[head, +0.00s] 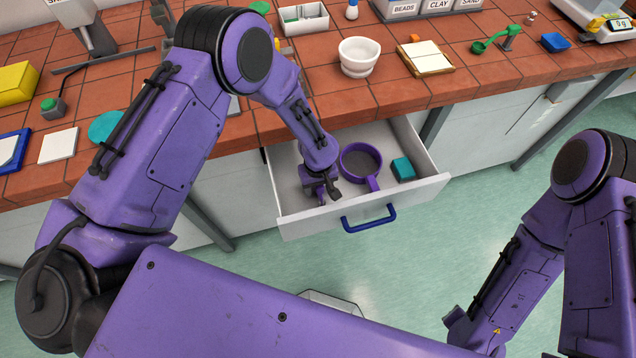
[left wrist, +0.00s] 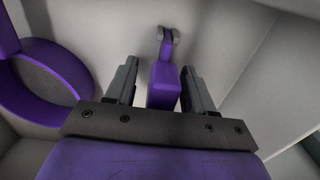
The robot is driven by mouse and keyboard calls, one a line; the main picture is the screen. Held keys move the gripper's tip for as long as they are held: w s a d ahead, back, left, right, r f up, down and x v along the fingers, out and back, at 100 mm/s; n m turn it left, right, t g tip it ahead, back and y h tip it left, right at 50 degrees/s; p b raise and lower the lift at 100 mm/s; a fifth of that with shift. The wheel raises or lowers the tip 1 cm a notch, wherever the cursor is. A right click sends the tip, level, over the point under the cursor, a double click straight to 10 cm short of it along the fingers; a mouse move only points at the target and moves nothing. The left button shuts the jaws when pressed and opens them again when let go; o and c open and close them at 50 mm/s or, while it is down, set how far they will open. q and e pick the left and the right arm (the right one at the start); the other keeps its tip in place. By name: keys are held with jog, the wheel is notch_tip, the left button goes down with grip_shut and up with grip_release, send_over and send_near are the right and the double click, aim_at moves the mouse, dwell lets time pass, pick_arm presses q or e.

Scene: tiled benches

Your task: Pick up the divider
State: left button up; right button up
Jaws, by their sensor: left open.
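My left gripper (head: 329,194) reaches down into the open drawer, and its jaws are open. In the left wrist view, a small tool with a purple block-like handle and a grey forked end (left wrist: 163,85) lies between the two open fingers (left wrist: 157,82); it looks like the divider. Gaps show on both sides of it, and its near end is hidden by the gripper's palm. In the head view my gripper hides it. My right arm is at the right of the head view, and its gripper is not in view.
The white drawer (head: 430,183) with a blue handle (head: 369,219) stands open below the tiled bench (head: 370,98). A purple sieve (head: 361,163) and a teal block (head: 402,169) lie in it, right of my gripper. The drawer walls are close around my gripper.

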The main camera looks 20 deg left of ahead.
pick_arm(q)
grip_shut()
jog(key=shift+r, duration=0.1)
